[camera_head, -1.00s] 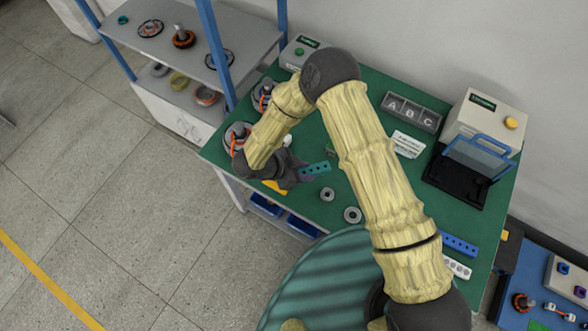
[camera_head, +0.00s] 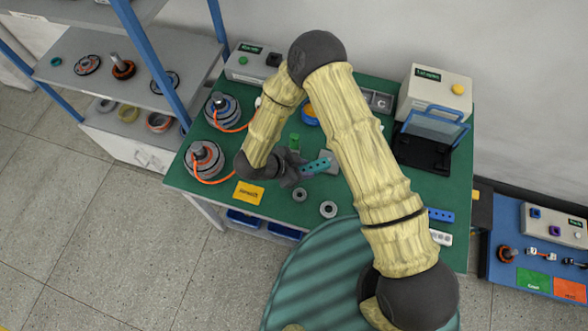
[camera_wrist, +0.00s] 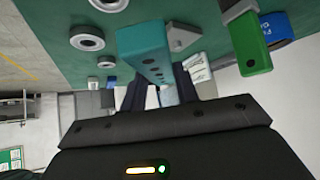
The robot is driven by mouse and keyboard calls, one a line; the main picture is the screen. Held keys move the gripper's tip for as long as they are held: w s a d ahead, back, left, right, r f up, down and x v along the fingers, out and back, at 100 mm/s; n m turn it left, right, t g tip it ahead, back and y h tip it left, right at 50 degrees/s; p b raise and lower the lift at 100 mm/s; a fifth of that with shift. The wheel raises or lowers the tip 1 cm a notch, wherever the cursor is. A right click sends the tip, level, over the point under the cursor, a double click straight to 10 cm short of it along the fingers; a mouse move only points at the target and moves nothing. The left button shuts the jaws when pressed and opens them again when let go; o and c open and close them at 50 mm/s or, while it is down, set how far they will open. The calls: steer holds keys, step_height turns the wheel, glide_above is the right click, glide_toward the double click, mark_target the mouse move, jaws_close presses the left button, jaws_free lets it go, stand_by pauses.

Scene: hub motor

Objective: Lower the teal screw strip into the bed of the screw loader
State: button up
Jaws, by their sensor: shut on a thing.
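The teal screw strip (camera_head: 318,165) is a flat bar with a row of dark holes. My gripper (camera_head: 300,164) is shut on one end of it, and the other end points right, above the green table. In the wrist view the teal strip (camera_wrist: 146,52) juts out from between the dark fingers (camera_wrist: 155,95). A small grey block (camera_wrist: 183,36) lies beside the strip there. I cannot tell for sure which object is the screw loader; its bed is not clearly visible, and my arm covers part of the table.
A green holed piece (camera_head: 294,142) stands just behind my gripper. Two grey rings (camera_head: 328,209) lie in front. Motor hubs with orange cables (camera_head: 206,160) and a yellow card (camera_head: 248,194) are at left. A machine with a blue-framed lid (camera_head: 432,135) stands at right.

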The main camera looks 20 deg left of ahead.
steer(key=w+d+m+g+b, duration=0.2)
steer(key=w+d, duration=0.5)
steer(key=d, duration=0.4)
steer(key=w+d+f+m+g+h+b, duration=0.1)
steer(key=w+d+m+b, duration=0.1)
steer(key=w+d, duration=0.5)
steer(key=w+d+f+m+g+h+b, duration=0.1)
steer(key=w+d, duration=0.7)
steer(key=d, duration=0.9)
steer(key=shift+d+f+m+g+b, duration=0.1)
steer(key=shift+m+g+b, duration=0.35)
steer(key=shift+m, duration=0.25)
steer(key=shift+d+f+m+g+b, duration=0.1)
steer(key=shift+m+g+b, duration=0.25)
steer(key=shift+m+b, duration=0.3)
steer(key=shift+s+f, duration=0.15)
steer(key=shift+f, duration=0.15)
steer(key=shift+f, duration=0.1)
